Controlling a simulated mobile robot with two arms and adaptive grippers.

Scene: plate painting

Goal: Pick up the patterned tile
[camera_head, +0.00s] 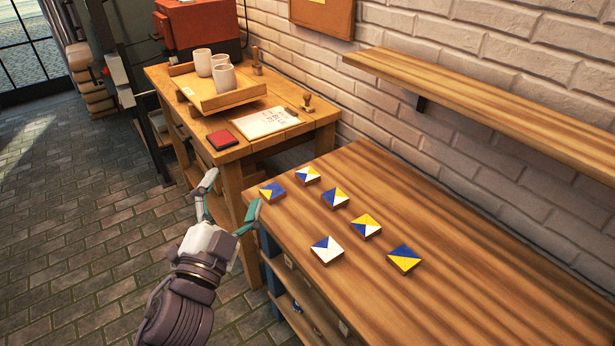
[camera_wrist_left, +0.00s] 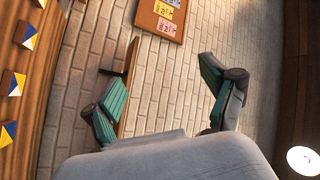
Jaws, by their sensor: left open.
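Several square patterned tiles lie flat on the wooden worktable (camera_head: 480,270) in the head view. They are split by diagonals into blue, yellow and white: a blue and yellow tile (camera_head: 271,193) at the left edge, a yellow and white one (camera_head: 308,175), a mixed one (camera_head: 335,197), a yellow-topped one (camera_head: 366,227), a blue and white one (camera_head: 326,250) and a blue and yellow one (camera_head: 404,259). My left gripper (camera_head: 228,203) is open and empty, off the table's left edge near the leftmost tile. In the left wrist view my open fingers (camera_wrist_left: 165,95) face the wall. My right gripper is not in view.
A second table (camera_head: 280,142) behind holds a wooden tray (camera_head: 217,99) with white cups, a paper sheet (camera_head: 265,122), a red pad (camera_head: 222,139) and a stamp (camera_head: 308,102). A wall shelf (camera_head: 500,105) overhangs the worktable's back. The worktable's front right is clear.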

